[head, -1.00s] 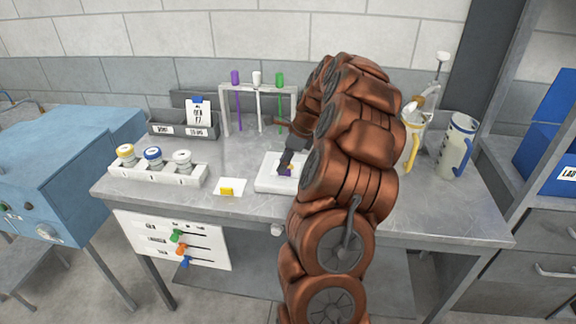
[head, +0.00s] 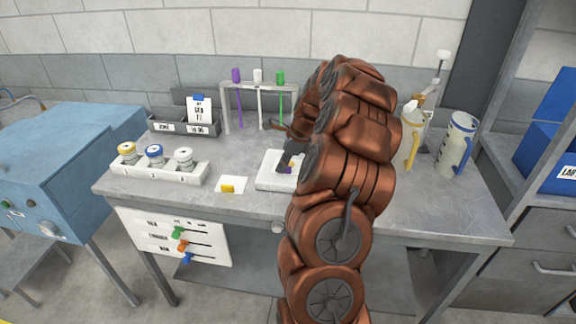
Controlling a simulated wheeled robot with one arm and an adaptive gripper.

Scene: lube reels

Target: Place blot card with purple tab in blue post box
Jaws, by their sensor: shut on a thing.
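A small purple tab (head: 289,169) shows at the tip of my gripper (head: 284,165), over a white block (head: 268,183) on the metal bench. The card it belongs to is mostly hidden by my arm and gripper. My gripper is shut on it; I cannot tell whether the card still touches the block. A blue box with a white label (head: 560,160) stands on the shelf at the right edge, its label partly cut off. I cannot tell for certain that it is the post box.
A card with a yellow tab (head: 231,185) lies left of the block. A white rack of capped jars (head: 155,172), a grey file tray (head: 184,128) and a tube stand (head: 258,84) are on the bench. Two jugs stand at right. A blue cabinet (head: 60,165) is at left.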

